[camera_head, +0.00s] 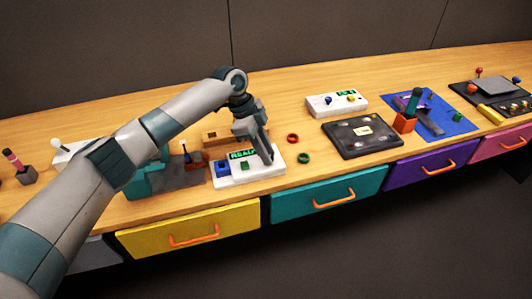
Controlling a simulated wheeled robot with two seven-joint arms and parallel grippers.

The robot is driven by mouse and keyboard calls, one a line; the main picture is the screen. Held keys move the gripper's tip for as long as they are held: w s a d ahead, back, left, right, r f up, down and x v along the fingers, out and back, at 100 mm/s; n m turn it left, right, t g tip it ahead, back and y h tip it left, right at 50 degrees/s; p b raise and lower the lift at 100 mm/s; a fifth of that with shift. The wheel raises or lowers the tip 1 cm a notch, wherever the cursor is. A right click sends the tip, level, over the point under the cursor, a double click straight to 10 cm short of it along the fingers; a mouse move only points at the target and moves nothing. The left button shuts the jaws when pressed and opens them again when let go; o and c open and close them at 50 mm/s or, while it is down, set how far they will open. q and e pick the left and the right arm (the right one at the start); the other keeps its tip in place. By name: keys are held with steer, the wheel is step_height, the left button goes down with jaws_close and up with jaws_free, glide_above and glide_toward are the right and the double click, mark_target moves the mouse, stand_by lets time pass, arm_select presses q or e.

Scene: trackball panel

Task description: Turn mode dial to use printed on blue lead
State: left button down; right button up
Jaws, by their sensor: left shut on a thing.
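A white panel (262,173) lies near the front edge of the table, with a green display (242,154) that seems to start with READ. A blue block (222,169) and a small green piece (244,166) are on it. My left gripper (267,156) points down at the panel's right side and is shut on what seems to be the mode dial, which the fingers hide. No blue lead or print on one can be made out. My right gripper is not in view.
A red ring (292,138) and a green ring (304,158) lie right of the panel. Behind them is another white panel (322,110) with a display. Drawers (190,228) line the front.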

arm_select(q)
steer(key=m, duration=0.1)
steer(key=m+g+b, duration=0.1)
steer(key=shift+w+d+f+m, duration=0.1)
steer(key=shift+w+m, duration=0.05)
steer(key=shift+m, duration=0.15)
steer(key=shift+m+b, duration=0.3)
steer(key=shift+w+m+g+y+b, duration=0.1)
steer(key=shift+m+g+y+b, duration=0.35)
steer(key=shift+m, duration=0.45)
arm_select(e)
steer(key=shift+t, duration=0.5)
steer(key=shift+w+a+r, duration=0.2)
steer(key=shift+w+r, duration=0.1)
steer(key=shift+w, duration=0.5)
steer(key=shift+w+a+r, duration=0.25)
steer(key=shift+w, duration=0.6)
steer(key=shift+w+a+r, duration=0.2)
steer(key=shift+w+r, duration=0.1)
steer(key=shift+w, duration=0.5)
arm_select(q)
steer(key=c, duration=1.6)
jaws_free()
steer(key=shift+o, duration=0.2)
